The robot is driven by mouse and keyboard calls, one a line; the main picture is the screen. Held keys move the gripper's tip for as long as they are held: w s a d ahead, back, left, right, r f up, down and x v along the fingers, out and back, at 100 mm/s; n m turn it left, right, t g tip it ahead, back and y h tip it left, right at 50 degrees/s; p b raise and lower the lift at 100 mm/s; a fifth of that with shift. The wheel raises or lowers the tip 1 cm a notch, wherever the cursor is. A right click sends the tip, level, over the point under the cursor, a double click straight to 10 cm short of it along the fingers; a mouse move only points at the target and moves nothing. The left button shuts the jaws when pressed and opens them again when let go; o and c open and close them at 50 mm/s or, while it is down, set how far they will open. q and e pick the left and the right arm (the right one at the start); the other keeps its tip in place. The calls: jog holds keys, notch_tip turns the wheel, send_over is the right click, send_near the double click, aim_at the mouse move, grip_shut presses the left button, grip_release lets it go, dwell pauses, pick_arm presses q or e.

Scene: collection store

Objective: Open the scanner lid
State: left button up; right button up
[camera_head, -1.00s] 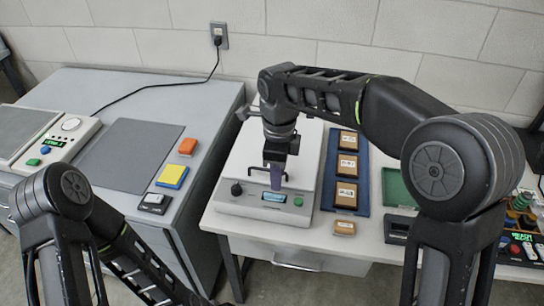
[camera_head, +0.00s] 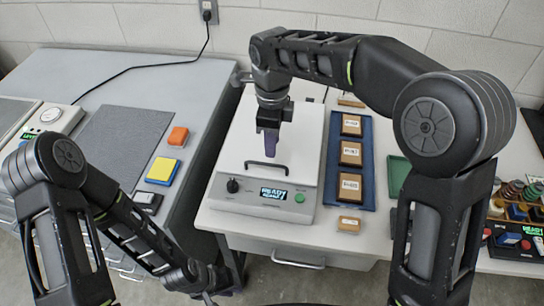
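The scanner (camera_head: 222,200) is a light grey box on the white table, with a black knob, a lit display reading READY and a green button on its front. Its white lid (camera_head: 300,140) lies flat and looks closed. A dark bar handle (camera_head: 267,165) is at the lid's front edge. My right gripper (camera_head: 269,155) points down over the lid, just behind and above the handle. Its purple fingers overlap in this view, so their opening is hidden. My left gripper (camera_head: 206,291) is low at the bottom edge, far from the scanner, and only partly seen.
A blue tray (camera_head: 332,185) with labelled brown boxes stands right of the scanner, with another box (camera_head: 349,224) in front. A green mat (camera_head: 398,172) and a rack of bottles lie further right. The grey table at left holds orange (camera_head: 178,137) and yellow-blue blocks (camera_head: 162,170).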

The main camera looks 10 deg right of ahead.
notch_tip(320, 180, down, 7)
jog(key=shift+r+p, duration=0.15)
jog(key=shift+p, duration=0.2)
jog(key=shift+c, duration=0.4)
grip_shut()
dwell(0.9)
